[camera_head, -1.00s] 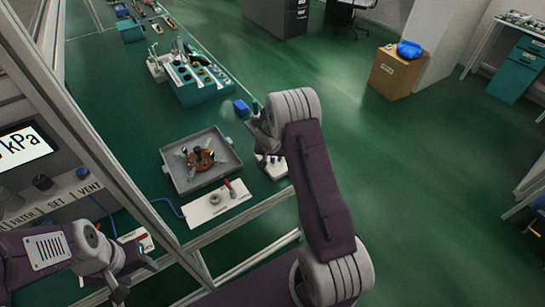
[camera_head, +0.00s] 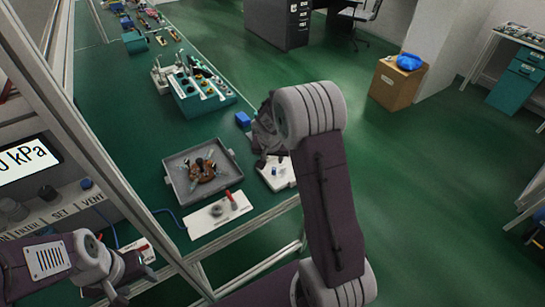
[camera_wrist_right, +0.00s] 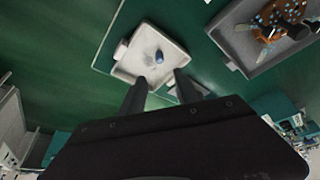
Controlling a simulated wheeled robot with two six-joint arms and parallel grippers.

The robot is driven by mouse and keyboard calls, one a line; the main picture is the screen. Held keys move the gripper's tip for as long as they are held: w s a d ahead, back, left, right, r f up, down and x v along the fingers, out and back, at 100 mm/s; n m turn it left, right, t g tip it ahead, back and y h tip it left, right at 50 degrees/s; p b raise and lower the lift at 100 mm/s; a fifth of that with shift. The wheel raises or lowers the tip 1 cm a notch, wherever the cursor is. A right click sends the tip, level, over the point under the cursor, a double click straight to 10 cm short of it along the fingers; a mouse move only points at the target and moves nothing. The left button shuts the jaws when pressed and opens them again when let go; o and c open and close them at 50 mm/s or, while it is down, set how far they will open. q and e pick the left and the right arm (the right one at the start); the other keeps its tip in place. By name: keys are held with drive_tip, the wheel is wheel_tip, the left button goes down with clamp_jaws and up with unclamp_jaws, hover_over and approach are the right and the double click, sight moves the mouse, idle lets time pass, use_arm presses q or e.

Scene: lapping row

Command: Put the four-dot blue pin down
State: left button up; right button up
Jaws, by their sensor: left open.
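A small blue pin (camera_wrist_right: 158,57) shows in the right wrist view on a shallow white tray (camera_wrist_right: 133,57). Its dots are too small to count. My right gripper (camera_wrist_right: 163,78) has its fingers apart, with the pin just beyond and between the fingertips; neither finger touches it in the picture. In the head view the white tray (camera_head: 283,177) lies at the bench's right edge, and my right gripper hangs above it, partly hidden by my arm. My left gripper (camera_head: 134,284) is open and empty at the lower left, away from the tray.
A grey tray (camera_head: 176,187) with a brown disc lies left of the white tray. A white plate (camera_head: 210,217) with a red-handled part lies in front. A blue block (camera_head: 243,119) and a teal rack (camera_head: 190,99) stand behind. A metal frame runs along the left.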

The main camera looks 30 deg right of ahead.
drive_tip(key=s+a+n+g+y, duration=0.1)
drive_tip(key=s+a+n, duration=0.2)
drive_tip(key=s+a, duration=0.3)
drive_tip(key=s+a+r+n+g+y, duration=0.1)
drive_tip(key=s+a+n, duration=0.2)
drive_tip(key=s, duration=1.2)
drive_tip(key=a, duration=0.3)
drive_tip(key=shift+r+n+g+y, duration=0.25)
drive_tip(key=shift+n+g+y, duration=0.05)
drive_tip(key=shift+y, duration=0.1)
